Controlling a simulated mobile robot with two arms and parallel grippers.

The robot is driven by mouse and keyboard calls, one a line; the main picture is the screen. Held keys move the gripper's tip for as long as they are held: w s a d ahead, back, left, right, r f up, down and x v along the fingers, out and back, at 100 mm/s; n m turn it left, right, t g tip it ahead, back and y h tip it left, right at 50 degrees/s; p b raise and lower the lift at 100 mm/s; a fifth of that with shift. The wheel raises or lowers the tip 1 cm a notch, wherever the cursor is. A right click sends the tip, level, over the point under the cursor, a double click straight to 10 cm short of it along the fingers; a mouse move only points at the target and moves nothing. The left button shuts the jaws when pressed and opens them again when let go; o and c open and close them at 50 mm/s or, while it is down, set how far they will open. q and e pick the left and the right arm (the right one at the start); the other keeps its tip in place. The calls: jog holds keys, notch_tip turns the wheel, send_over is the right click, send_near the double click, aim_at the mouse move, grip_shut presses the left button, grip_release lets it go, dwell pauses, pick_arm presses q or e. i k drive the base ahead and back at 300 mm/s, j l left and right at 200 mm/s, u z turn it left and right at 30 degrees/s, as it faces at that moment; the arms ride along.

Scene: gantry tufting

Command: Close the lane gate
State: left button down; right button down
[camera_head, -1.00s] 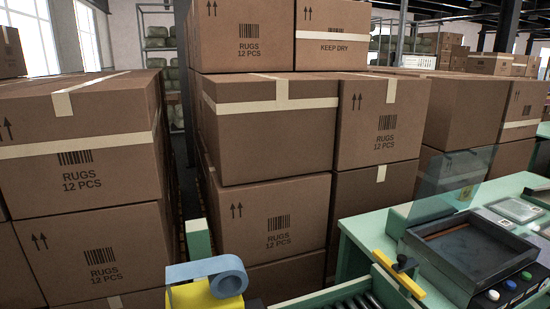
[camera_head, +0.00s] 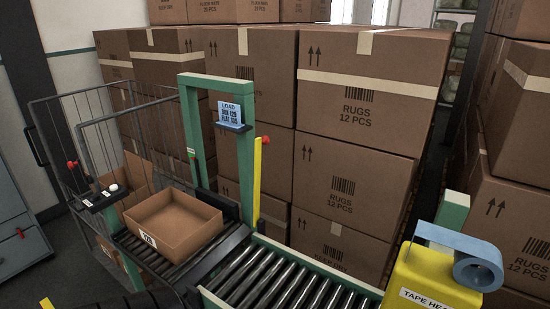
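No part is labelled as the lane gate. An upright yellow bar (camera_head: 257,182) with a red knob (camera_head: 265,140) stands beside the roller conveyor (camera_head: 285,280), near a green frame (camera_head: 218,85). A wire mesh panel (camera_head: 98,150) stands at the left, with another red knob (camera_head: 71,164) near it. I cannot tell which of these is the gate.
A blue sign (camera_head: 230,113) hangs on the green frame. A yellow tape head (camera_head: 430,275) with a blue roll stands at the right. Tall stacks of rug cartons (camera_head: 355,95) fill the back. A grey cabinet (camera_head: 18,225) stands at the far left. The near rollers are bare.

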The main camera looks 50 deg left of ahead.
aim_at(264, 140)
jog(key=u, duration=2.1)
jog(key=i+j+u, duration=0.1)
jog(key=i+j, duration=0.2)
jog(key=j, duration=0.2)
jog(key=i+j+u, duration=0.1)
jog(key=i+j, duration=0.25)
jog(key=j, duration=0.15)
